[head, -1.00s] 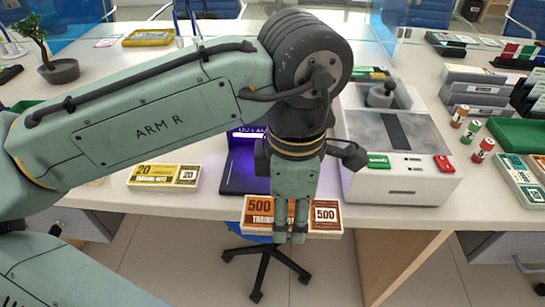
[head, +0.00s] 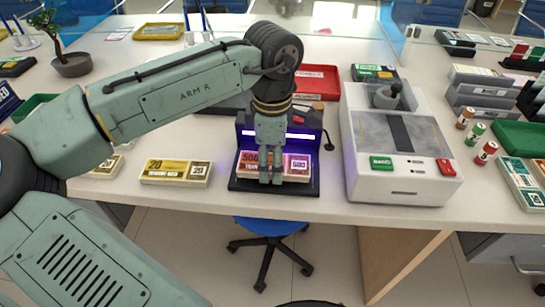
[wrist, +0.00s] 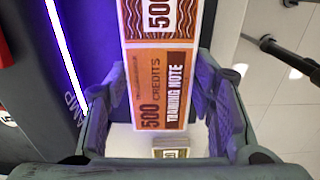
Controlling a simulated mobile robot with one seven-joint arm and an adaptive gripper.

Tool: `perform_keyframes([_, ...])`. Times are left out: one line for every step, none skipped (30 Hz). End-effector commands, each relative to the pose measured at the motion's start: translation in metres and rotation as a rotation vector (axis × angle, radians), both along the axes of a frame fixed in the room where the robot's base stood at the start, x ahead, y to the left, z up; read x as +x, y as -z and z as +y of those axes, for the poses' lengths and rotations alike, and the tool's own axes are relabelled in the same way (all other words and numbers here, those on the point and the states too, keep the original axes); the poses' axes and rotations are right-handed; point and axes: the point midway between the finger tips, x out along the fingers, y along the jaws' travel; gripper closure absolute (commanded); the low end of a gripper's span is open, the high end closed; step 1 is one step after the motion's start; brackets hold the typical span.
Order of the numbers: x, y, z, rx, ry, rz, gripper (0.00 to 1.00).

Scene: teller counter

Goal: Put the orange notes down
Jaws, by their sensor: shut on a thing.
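The orange notes (head: 297,166) are a banded bundle marked 500. They are at the black lamp device with a glowing violet strip (head: 314,136), over its flat base. My gripper (head: 271,180) is shut on the bundle near its left part, from above. In the wrist view the orange notes (wrist: 160,80) run lengthwise between the two fingers. I cannot tell whether the bundle touches the device's base. The gripper hides part of the bundle's face.
Yellow 20 notes (head: 175,171) lie on the counter to the left. A grey machine with green and red buttons (head: 410,175) stands close on the right. A red tray (head: 317,82) is behind the lamp device. The counter's front edge is near.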

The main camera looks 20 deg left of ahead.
Motion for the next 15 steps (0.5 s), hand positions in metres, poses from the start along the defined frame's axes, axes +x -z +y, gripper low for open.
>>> perform_keyframes([0.0000, 0.0015, -0.0001, -0.001, 0.000, -0.001, 0.80])
perform_keyframes([0.0001, 0.0021, -0.0001, -0.001, 0.000, -0.001, 0.80])
perform_keyframes([0.0001, 0.0024, -0.0001, 0.000, 0.000, -0.002, 0.80])
perform_keyframes([0.0002, 0.0023, -0.0002, 0.000, 0.000, -0.002, 0.80])
perform_keyframes([0.0002, 0.0023, -0.0002, 0.000, 0.000, -0.002, 0.80])
perform_keyframes([0.0001, 0.0022, -0.0002, -0.001, 0.000, -0.001, 0.80])
perform_keyframes([0.0001, 0.0022, -0.0002, -0.001, 0.000, -0.001, 0.80])
perform_keyframes([0.0000, 0.0024, -0.0002, -0.001, 0.000, -0.001, 0.80])
perform_keyframes([0.0000, 0.0032, -0.0003, -0.001, 0.000, -0.001, 0.80])
perform_keyframes([0.0000, 0.0042, -0.0004, -0.002, 0.000, -0.002, 0.80])
perform_keyframes([-0.0001, 0.0054, -0.0004, -0.002, 0.000, -0.002, 0.80])
perform_keyframes([-0.0002, 0.0067, -0.0006, -0.002, 0.000, -0.001, 0.80])
perform_keyframes([-0.0002, 0.0076, -0.0006, -0.002, 0.000, -0.001, 0.80])
perform_keyframes([-0.0002, 0.0084, -0.0006, -0.002, 0.001, -0.001, 0.80])
perform_keyframes([-0.0002, 0.0072, -0.0005, -0.001, 0.000, 0.000, 0.48])
